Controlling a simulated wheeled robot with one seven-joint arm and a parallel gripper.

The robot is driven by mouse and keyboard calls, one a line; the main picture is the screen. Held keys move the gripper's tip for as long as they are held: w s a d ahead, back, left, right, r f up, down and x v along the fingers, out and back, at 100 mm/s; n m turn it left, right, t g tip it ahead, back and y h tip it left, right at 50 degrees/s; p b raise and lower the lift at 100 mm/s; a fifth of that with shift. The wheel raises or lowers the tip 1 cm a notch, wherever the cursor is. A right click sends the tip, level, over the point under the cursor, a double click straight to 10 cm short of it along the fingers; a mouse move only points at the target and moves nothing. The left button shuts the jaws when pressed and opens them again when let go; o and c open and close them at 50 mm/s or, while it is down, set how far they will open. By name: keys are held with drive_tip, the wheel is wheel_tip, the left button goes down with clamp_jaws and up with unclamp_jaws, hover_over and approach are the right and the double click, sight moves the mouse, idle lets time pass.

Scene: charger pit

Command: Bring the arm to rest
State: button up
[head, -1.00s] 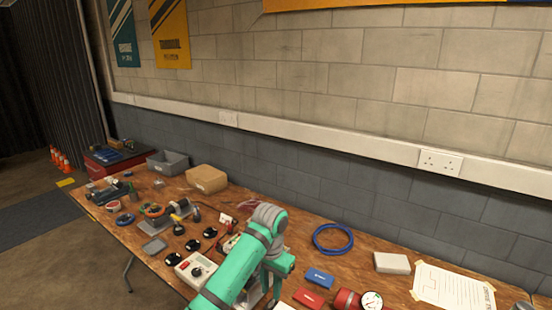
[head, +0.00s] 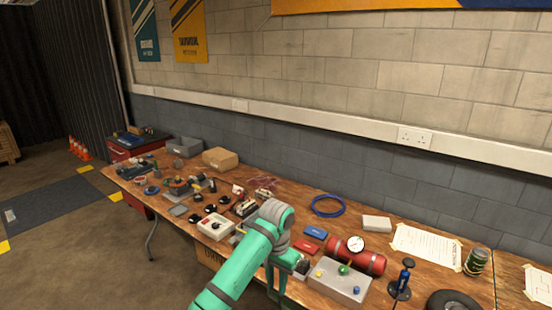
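My teal arm reaches up from the bottom of the head view, with its grey joint over the front part of the wooden workbench (head: 375,225). My arm bends down past that joint. The end of the arm is low beside the grey box with a green knob, and my gripper's fingers cannot be made out there. I cannot tell whether it is open or holds anything.
Close to my arm are a grey control box (head: 340,281), a red cylinder with a gauge (head: 358,257), a white box with a dark knob (head: 215,227) and a blue cable coil (head: 327,206). A block wall stands behind the bench.

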drive_tip(key=s+d+f+t+h, duration=0.1)
drive_tip(key=d+f+t+h, duration=0.3)
drive_tip(key=d, duration=0.6)
drive_tip(key=s+d+f+g+h, duration=0.1)
drive_tip(key=s+d+f+h, duration=0.1)
drive_tip(key=d+f, duration=0.6)
drive_tip(key=s+d+f+n+t+h, duration=0.3)
drive_tip(key=s+d+f+n+t, duration=0.15)
drive_tip(key=s+d, duration=0.3)
drive_tip(key=s+a+f+n+t+y, duration=0.1)
drive_tip(key=s+a+n+t+y, duration=0.2)
drive_tip(key=s+a, duration=0.55)
drive_tip(key=s+a+f+n+t+y, duration=0.25)
drive_tip(key=s+a, duration=0.25)
drive_tip(key=s, duration=0.7)
drive_tip(key=s+a+r+m+t+y, duration=0.1)
drive_tip(key=s+a+r, duration=0.5)
drive_tip(key=s, duration=0.2)
drive_tip(key=s+a+r+m+t+y, duration=0.1)
drive_tip(key=s+a+r+m+y, duration=0.1)
drive_tip(key=s+a+r, duration=0.4)
drive_tip(key=s, duration=0.3)
drive_tip(key=shift+s, duration=0.2)
drive_tip(key=shift+r+y, duration=0.1)
drive_tip(key=shift+y, duration=0.15)
